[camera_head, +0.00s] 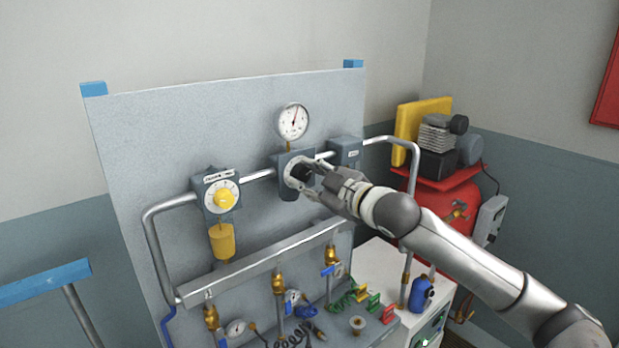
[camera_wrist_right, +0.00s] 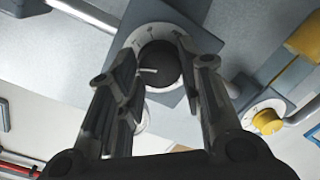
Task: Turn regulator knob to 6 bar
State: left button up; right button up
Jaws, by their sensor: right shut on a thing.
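The black regulator knob (camera_wrist_right: 158,66) sits on a pale round dial (camera_wrist_right: 142,38) on a grey block. A light pointer line shows on the knob's face; the dial numbers are too small to read. My right gripper (camera_wrist_right: 158,80) is shut on the knob, one finger on each side. In the head view the regulator block (camera_head: 289,190) is in the panel's middle, and my right gripper (camera_head: 312,179) partly covers the knob. My left gripper is not in view.
A yellow knob (camera_head: 226,199) on another block is to the left, with a yellow bowl (camera_head: 222,240) below. A pipe rail (camera_head: 258,263), brass valves and coiled hoses lie below. A red tank (camera_head: 450,205) with a compressor stands at right.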

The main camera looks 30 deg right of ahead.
jog(key=shift+f, duration=0.1)
jog(key=o, duration=1)
jog(key=shift+o, duration=0.2)
jog(key=shift+s, duration=0.15)
jog(key=shift+s+d, duration=0.2)
jog(key=shift+s, duration=0.65)
jog(key=s, duration=1)
jog(key=shift+d+r, duration=0.4)
jog(key=shift+r, duration=0.05)
